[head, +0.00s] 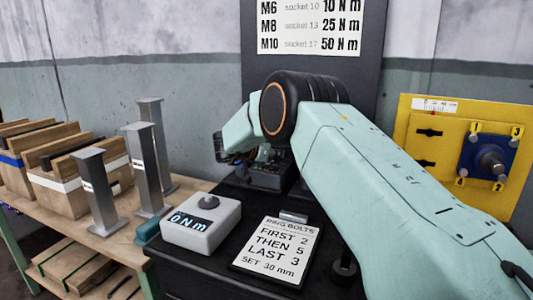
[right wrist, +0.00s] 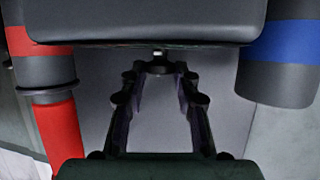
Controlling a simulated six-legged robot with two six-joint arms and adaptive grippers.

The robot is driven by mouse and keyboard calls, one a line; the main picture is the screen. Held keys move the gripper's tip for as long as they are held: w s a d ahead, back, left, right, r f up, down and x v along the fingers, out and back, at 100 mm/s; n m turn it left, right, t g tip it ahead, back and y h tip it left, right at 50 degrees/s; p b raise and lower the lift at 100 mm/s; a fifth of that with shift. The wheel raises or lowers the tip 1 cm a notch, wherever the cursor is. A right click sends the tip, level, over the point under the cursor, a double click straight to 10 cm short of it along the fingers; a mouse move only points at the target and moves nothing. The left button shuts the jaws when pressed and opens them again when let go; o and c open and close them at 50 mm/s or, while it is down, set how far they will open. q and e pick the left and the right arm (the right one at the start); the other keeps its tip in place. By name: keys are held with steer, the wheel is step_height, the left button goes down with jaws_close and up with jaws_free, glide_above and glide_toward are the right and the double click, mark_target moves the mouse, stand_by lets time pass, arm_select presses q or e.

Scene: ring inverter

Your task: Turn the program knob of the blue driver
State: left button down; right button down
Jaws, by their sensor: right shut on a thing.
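In the right wrist view my right gripper (right wrist: 159,70) has its two dark fingers drawn together at the tips on a small pale knob (right wrist: 158,53). The knob sits just under the edge of a dark body; most of it is hidden. A dark cylinder with a blue band (right wrist: 295,42) stands to the right of the fingers, and a red-banded one (right wrist: 42,45) to the left. I cannot tell which driver the knob belongs to. In the head view my right arm hides most of that spot. My left gripper is not in view.
On the dark cabinet are a grey box (head: 221,228) reading 0 Nm and a ring bolts card (head: 275,250). A dark device (head: 266,174) stands behind. Grey posts (head: 147,172) and wooden bins (head: 70,190) are at left, a yellow panel (head: 419,150) at right.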

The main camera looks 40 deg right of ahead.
arm_select(q)
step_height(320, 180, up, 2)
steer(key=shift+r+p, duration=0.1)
steer(key=shift+p, duration=0.85)
arm_select(e)
steer(key=shift+s+d+r+n+t+y, duration=0.15)
steer(key=shift+r+n+t+y, duration=0.15)
steer(key=shift+n+t, duration=0.45)
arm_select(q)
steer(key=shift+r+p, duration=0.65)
arm_select(e)
steer(key=shift+s+f+n+t+y, duration=0.15)
steer(key=shift+n+t+y, duration=0.25)
steer(key=shift+n+t, duration=0.3)
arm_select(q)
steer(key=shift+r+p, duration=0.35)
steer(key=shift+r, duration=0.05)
arm_select(e)
steer(key=shift+n+t+y, duration=0.5)
steer(key=shift+n+t, duration=0.25)
steer(key=shift+t, duration=0.1)
steer(key=c, duration=1)
jaws_free()
steer(key=shift+f, duration=0.15)
steer(key=v, duration=1.2)
steer(key=shift+s, duration=0.1)
